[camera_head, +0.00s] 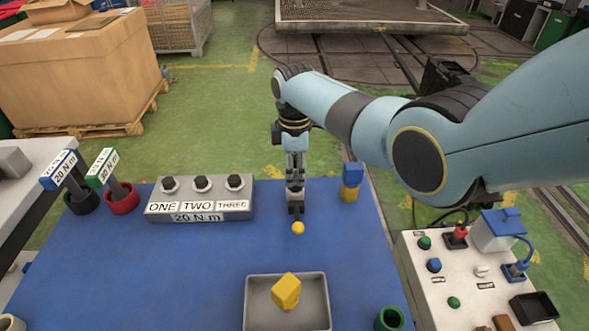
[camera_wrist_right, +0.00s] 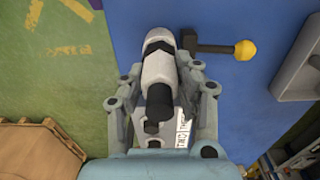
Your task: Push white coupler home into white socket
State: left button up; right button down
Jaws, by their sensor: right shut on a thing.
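My right gripper (camera_head: 295,195) points down over the far part of the blue mat. In the right wrist view, its fingers (camera_wrist_right: 160,100) are shut on a white cylinder with dark bands (camera_wrist_right: 158,68). I cannot tell whether this is the white coupler. A black lever with a yellow ball end (camera_wrist_right: 243,50) lies just beyond the cylinder; the yellow ball also shows in the head view (camera_head: 298,228). A small white fitting (camera_head: 482,271) sits on the control panel at the right; it may be the white socket. My left gripper is out of view.
The control panel (camera_head: 415,270) carries green, blue and red fittings. A grey tray (camera_head: 255,305) with a yellow block (camera_head: 286,291) lies at the front. A grey block with three knobs (camera_head: 200,207) and two torque tools stand left. A blue-yellow piece (camera_head: 351,180) stands right of my gripper.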

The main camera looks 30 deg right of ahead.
jog(key=shift+f+b, duration=0.3)
jog(key=shift+f, duration=0.15)
jog(key=c, duration=0.9)
grip_release()
notch_tip(320, 180, up, 12)
